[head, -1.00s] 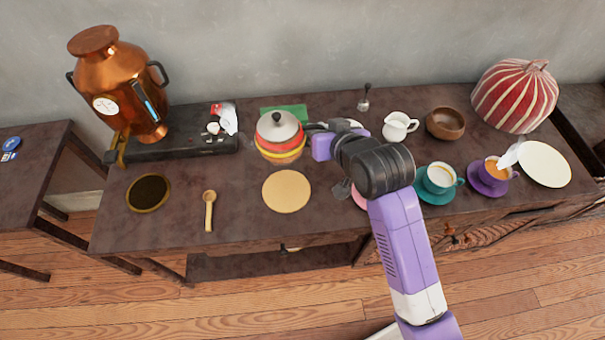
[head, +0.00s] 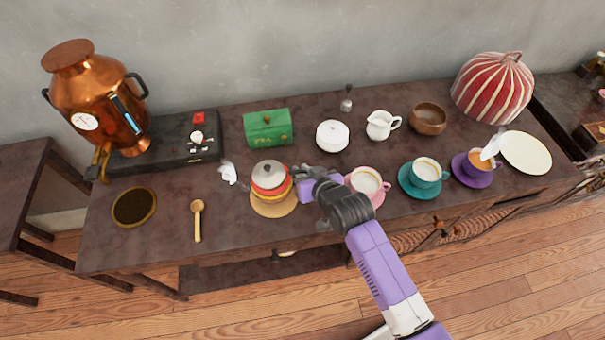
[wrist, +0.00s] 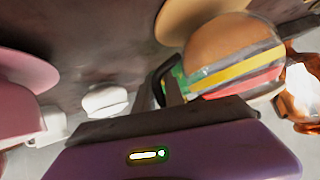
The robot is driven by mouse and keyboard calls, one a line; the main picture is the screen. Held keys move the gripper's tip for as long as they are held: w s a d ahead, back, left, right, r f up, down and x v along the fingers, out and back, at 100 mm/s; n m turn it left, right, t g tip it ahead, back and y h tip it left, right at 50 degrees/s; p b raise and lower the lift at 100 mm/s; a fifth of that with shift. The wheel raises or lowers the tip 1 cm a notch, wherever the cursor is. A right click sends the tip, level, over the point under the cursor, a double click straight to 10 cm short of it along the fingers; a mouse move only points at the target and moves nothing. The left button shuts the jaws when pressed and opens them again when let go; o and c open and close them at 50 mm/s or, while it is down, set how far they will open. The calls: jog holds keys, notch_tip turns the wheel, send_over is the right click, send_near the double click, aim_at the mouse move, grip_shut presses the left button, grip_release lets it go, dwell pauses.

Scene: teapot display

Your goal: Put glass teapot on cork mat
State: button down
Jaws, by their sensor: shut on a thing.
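The glass teapot (head: 269,178) has a grey lid and amber, yellow and red bands. In the head view it appears over the cork mat (head: 280,210), a round tan disc. My gripper (head: 300,184) is at the teapot's right side, shut on its handle. In the wrist view the dark handle (wrist: 162,78) runs to my gripper, beside the teapot's body (wrist: 235,65). The mat (wrist: 185,18) shows partly behind the teapot's base there. I cannot tell if the base touches the mat. A whitish shape (head: 228,172) left of the teapot looks like its spout.
A pink cup (head: 367,182) stands close right of my gripper. A green box (head: 268,128) and white pot (head: 332,136) are behind. A wooden spoon (head: 197,220) and dark round mat (head: 134,207) lie left, with bare table between. A copper urn (head: 95,100) stands back left.

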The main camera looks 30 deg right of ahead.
jog(key=shift+w+f, duration=0.1)
jog(key=shift+f, duration=0.6)
jog(key=c, duration=1.4)
grip_release()
jog(key=shift+f, duration=0.15)
jog(key=v, duration=1.2)
jog(key=s+a+r+n+t, duration=0.1)
jog(key=s+r, duration=0.3)
jog(key=s, duration=0.5)
jog(key=s+a+r+t, duration=0.1)
jog(key=s+r, duration=0.4)
jog(key=s, duration=0.4)
jog(key=s+a+r+n+t, duration=0.1)
jog(key=s+r, duration=0.3)
jog(key=s, duration=0.5)
jog(key=shift+s+r+n, duration=0.3)
jog(key=shift+r, duration=0.05)
